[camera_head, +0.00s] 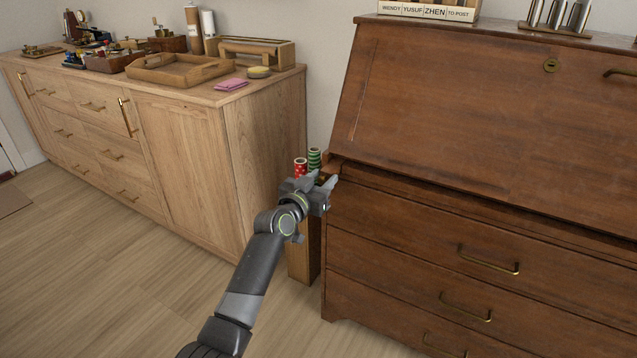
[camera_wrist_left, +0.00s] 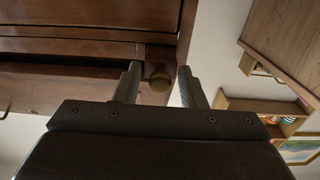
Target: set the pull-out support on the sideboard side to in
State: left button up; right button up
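The dark wood desk (camera_head: 440,220) stands at the right with its slanted lid shut. Its pull-out support on the sideboard side (camera_head: 331,164) is at the desk's upper left front corner, just under the lid, partly behind my gripper; how far it stands out is hard to tell. My right gripper is out of view.
The pale wood sideboard (camera_head: 180,150) stands at the left with trays and small items on top. A narrow bin with red and green wrapping rolls (camera_head: 301,168) stands in the gap between sideboard and desk, close behind my left arm. The floor in front is clear.

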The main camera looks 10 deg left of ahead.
pick_arm(q)
jog(key=shift+s+a, duration=0.1)
jog(key=shift+s, duration=0.05)
